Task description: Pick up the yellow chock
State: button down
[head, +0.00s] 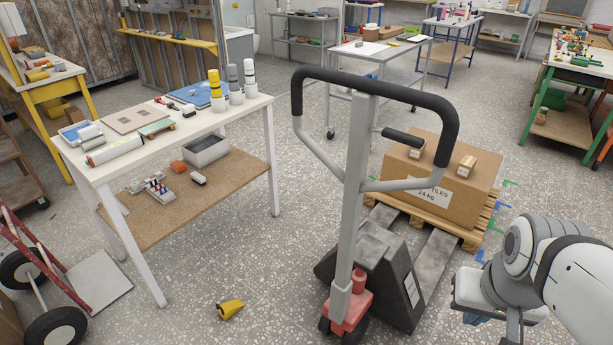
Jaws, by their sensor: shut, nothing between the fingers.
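The yellow chock (230,309) lies on the speckled floor at the lower left of centre, in front of the white table. It is a small wedge with a dark patch at its left end. My arm comes in from the right edge, and my gripper (514,326) hangs at the bottom right, partly cut off by the frame. It is shut and empty, well to the right of the chock. The pallet truck stands between them.
The pallet truck (349,210) holds a pallet (468,235) with a tile carton (440,185). A white table (110,185) with bottles and a lower shelf stands at left. A red hand truck (45,255) is at far left. Floor around the chock is clear.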

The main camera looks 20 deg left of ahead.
aim_at(226, 309)
jog(key=u, duration=1.7)
jog(key=i, duration=1.95)
